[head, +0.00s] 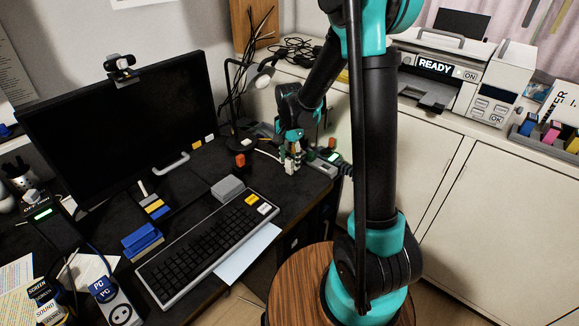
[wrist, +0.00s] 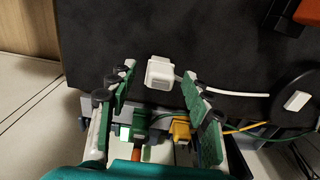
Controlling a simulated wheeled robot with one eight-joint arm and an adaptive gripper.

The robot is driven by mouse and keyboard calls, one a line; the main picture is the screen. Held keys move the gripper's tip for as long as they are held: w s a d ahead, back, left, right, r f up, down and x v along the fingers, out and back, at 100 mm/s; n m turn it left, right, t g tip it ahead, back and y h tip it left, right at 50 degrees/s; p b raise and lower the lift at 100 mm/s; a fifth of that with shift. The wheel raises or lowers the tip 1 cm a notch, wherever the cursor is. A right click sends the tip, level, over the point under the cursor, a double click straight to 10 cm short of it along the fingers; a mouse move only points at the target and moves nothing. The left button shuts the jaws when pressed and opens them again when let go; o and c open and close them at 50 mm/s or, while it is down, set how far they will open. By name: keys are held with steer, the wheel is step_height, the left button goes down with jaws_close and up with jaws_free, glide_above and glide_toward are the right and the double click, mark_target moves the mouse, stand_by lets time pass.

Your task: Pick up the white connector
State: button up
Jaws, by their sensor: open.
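The white connector (wrist: 160,72) is a small blocky plug lying on the dark desk in the wrist view. A white cable (wrist: 238,93) shows to its right. My gripper (wrist: 159,78) is open, with one green-padded finger on each side of the connector. The connector lies between and slightly beyond the fingertips, with visible gaps on both sides. In the head view my gripper (head: 291,163) points down over the desk's right end. It largely hides the connector there.
A green connector (wrist: 140,130) and a yellow connector (wrist: 181,129) sit nearer my wrist, between the fingers. An orange block (head: 240,160) and a desk lamp (head: 238,135) stand left of my gripper. The keyboard (head: 208,250) is nearer; the desk edge is close on the right.

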steer(key=c, duration=1.1)
steer(key=shift+r, duration=0.1)
